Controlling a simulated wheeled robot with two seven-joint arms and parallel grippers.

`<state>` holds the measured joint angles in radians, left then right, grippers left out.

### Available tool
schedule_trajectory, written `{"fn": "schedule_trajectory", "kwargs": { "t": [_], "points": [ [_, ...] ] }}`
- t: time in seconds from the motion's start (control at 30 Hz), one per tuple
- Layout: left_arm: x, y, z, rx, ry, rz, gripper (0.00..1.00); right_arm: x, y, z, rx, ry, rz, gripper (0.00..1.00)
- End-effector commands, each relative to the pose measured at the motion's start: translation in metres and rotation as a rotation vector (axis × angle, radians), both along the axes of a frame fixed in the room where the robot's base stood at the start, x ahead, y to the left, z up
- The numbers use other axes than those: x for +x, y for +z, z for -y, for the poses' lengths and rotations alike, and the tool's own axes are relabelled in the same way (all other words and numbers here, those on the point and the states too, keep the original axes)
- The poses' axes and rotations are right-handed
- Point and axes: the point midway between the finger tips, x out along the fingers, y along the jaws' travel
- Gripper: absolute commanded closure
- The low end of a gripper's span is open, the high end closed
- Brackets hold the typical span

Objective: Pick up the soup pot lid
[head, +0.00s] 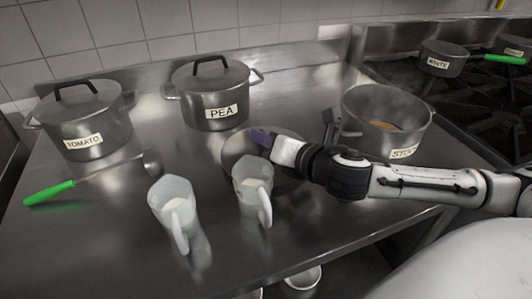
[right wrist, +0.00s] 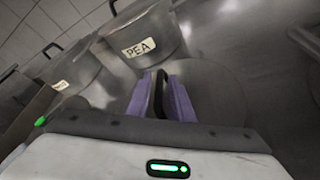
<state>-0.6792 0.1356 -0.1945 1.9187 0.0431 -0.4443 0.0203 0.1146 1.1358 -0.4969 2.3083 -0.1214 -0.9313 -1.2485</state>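The soup pot lid (head: 233,141) is a round metal disc by the middle of the steel counter, partly hidden by my right gripper and a jug. In the right wrist view the lid (right wrist: 218,92) lies under the gripper, its black handle (right wrist: 160,88) upright between the purple fingers. My right gripper (head: 262,138) is at the lid; in the right wrist view its fingers (right wrist: 161,98) sit close on both sides of the handle, with little or no gap. I cannot tell if the lid is clear of the counter. My left gripper is not in view.
An open pot of stock (head: 390,110) stands right of the lid. The PEA pot (head: 212,88) and TOMATO pot (head: 83,115) stand behind, lidded. Two jugs (head: 172,196) (head: 251,170) are in front, one very near my gripper. A green-handled ladle (head: 50,193) lies left.

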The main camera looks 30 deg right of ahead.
Motion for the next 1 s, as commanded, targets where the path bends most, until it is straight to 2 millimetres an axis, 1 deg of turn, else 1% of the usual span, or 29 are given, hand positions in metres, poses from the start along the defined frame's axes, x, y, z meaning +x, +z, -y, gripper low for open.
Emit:
{"fn": "schedule_trajectory", "kwargs": {
  "t": [0.13,0.17,0.2,0.27,0.57,0.63,0.77,0.9,1.0],
  "points": [
    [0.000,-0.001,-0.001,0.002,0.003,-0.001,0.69,0.000,0.000,0.000,0.000,0.000,0.000,0.79],
    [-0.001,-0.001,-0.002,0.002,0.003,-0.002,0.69,0.000,0.000,0.000,0.000,0.000,0.000,0.83],
    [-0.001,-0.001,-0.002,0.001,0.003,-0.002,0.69,0.000,0.000,0.000,0.000,0.000,0.000,0.89],
    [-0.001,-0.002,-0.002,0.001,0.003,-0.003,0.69,0.000,0.000,0.000,0.000,0.000,0.000,1.00],
    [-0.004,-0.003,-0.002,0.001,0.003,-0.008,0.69,0.000,0.001,0.000,-0.001,0.000,0.002,1.00],
    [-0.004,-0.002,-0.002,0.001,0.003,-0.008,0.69,0.000,0.004,0.000,0.000,-0.001,0.003,1.00],
    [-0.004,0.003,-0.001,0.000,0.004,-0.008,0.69,0.001,0.023,0.001,-0.003,-0.001,0.006,1.00],
    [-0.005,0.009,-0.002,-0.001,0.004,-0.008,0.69,0.001,0.054,0.001,-0.003,0.000,0.010,1.00],
    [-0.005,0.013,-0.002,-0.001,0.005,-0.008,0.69,0.001,0.073,0.001,-0.002,-0.001,0.009,1.00]
  ]
}}
